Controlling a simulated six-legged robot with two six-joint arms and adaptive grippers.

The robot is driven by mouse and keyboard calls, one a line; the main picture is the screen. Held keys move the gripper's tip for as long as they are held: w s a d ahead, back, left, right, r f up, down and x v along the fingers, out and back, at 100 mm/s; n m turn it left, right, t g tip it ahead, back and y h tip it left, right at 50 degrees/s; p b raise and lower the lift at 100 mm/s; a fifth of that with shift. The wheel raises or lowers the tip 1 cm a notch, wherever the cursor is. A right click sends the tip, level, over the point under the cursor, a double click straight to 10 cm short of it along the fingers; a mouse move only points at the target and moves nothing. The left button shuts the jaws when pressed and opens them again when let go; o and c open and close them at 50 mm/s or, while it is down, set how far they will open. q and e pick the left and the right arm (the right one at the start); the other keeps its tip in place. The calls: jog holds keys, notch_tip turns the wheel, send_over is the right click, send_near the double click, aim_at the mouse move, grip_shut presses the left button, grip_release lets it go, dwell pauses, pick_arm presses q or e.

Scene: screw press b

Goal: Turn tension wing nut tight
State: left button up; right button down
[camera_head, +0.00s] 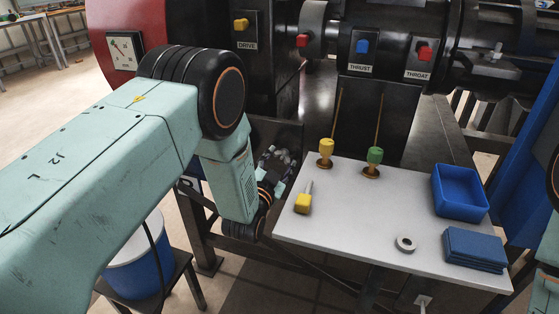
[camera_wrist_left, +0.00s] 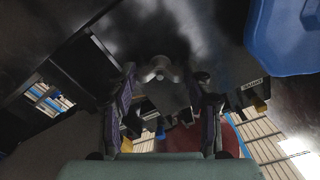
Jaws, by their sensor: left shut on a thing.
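The wing nut (camera_wrist_left: 160,72) is a grey metal piece with spread wings, seen in the left wrist view between my fingers. My left gripper (camera_wrist_left: 164,78) is shut on it, one finger on each side. In the head view my left gripper (camera_head: 274,168) is at the dark machine frame, left of the white table. There the wing nut cannot be told apart from the gripper and the dark parts around it. My right gripper is not in view.
The white table (camera_head: 330,232) holds a yellow-handled tool (camera_head: 303,202), a grey ring (camera_head: 405,243), a blue tray (camera_head: 440,209) and blue cloths (camera_head: 474,249). Yellow (camera_head: 326,150) and green (camera_head: 374,160) knobs stand at its back edge. A blue bucket (camera_head: 141,255) stands at lower left.

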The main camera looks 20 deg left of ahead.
pick_arm(q)
jog(key=shift+m, duration=2)
jog(key=o, duration=1.2)
jog(key=shift+c, duration=0.2)
jog(key=s, duration=1.2)
jog(key=shift+a, duration=0.2)
